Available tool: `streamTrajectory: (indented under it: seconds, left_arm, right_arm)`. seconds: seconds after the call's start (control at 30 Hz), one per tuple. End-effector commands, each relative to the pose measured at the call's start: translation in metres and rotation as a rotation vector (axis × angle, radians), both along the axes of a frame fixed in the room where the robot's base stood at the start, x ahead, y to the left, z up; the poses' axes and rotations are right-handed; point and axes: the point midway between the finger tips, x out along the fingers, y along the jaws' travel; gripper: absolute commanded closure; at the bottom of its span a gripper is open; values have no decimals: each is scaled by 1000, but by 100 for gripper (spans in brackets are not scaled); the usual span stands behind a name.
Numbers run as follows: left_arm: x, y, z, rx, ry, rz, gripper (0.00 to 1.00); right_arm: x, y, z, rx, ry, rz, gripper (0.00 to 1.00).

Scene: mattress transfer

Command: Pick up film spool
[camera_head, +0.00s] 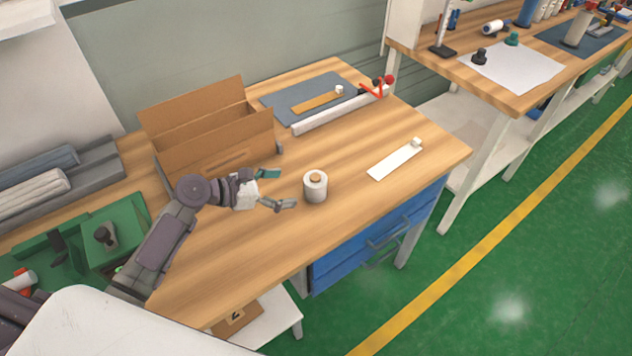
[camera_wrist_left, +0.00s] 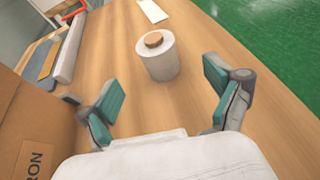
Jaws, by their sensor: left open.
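The film spool (camera_head: 315,188) is a white roll with a brown core, standing upright on the wooden workbench (camera_head: 330,240). It also shows in the left wrist view (camera_wrist_left: 158,60), ahead of the gripper and between the lines of its two fingers. My left gripper (camera_head: 281,189) is open and empty, just left of the spool in the head view and apart from it. Its teal finger pads show in the left wrist view (camera_wrist_left: 163,105). My right gripper is not in view.
An open cardboard box (camera_head: 210,150) stands left of and behind the gripper. A white strip (camera_head: 396,160) lies to the spool's right. A white bar (camera_head: 335,112) with red parts and a grey mat (camera_head: 285,95) lie behind. The bench's front edge is near.

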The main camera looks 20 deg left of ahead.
Motion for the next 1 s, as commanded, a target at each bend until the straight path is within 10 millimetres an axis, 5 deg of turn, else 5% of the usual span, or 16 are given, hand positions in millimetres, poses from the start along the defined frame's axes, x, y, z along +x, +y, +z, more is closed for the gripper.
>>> streamTrajectory:
  seconds: [0.17,0.5,0.97,1.0]
  left_arm:
    - [18,-19,-10,-1,-1,0,9]
    - [40,-44,-18,0,0,-2,9]
    - [56,-61,-30,3,-1,-1,9]
    - [55,-61,-30,3,-1,-1,16]
  right_arm:
    - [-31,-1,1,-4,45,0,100]
    - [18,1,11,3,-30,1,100]
    - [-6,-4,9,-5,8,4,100]
    - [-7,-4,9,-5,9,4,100]
